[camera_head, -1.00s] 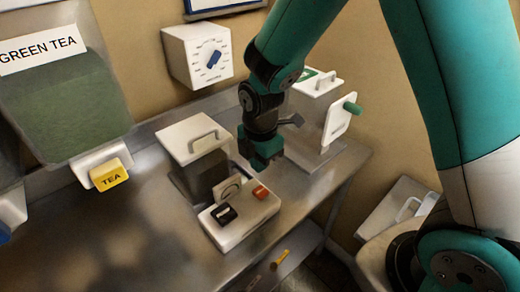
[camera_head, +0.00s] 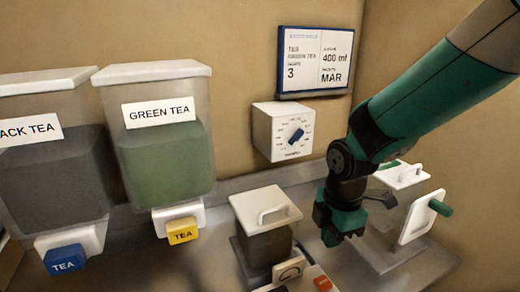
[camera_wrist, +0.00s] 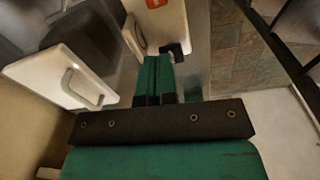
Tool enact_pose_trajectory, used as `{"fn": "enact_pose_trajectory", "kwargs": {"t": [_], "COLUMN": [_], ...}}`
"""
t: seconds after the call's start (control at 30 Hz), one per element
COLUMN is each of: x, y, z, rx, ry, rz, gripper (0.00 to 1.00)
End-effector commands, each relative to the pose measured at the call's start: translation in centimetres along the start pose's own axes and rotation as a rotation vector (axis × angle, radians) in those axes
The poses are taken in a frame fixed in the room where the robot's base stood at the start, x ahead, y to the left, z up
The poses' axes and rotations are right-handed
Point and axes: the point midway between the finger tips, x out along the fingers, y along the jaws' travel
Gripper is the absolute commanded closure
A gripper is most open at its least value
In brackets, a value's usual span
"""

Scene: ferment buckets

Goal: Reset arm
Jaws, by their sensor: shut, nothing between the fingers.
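My gripper (camera_head: 338,234) hangs from my green and black arm, pointing down, to the right of the white-lidded dark container (camera_head: 264,235). In the wrist view its green fingers (camera_wrist: 155,78) lie together with nothing between them. The lidded container also shows at the left of the wrist view (camera_wrist: 62,75). A white unit with orange and black buttons (camera_head: 300,280) stands below my gripper, cut off by the frame edge.
Behind are the green tea dispenser (camera_head: 160,155), black tea dispenser (camera_head: 50,170), a white dial box (camera_head: 283,132) and a wall sign (camera_head: 314,60). Steel counter (camera_head: 140,262) is clear at left.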

Motion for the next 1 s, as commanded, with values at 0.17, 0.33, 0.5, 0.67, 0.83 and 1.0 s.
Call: {"fn": "enact_pose_trajectory", "kwargs": {"t": [0.17,0.33,0.5,0.67,0.83,1.0], "x": [-4.3,-7.6,-9.2,-9.6,-9.7,-9.7], "y": [-4.4,-10.1,-14.3,-16.0,-16.1,-16.1], "z": [-2.6,-5.1,-6.6,-7.2,-7.2,-7.2], "rx": [0.376,0.772,1.038,1.141,1.153,1.152], "ry": [0.122,0.236,0.295,0.309,0.309,0.309], "rz": [0.012,-0.044,-0.112,-0.145,-0.149,-0.149], "gripper": [1.00,1.00,1.00,1.00,1.00,1.00]}}
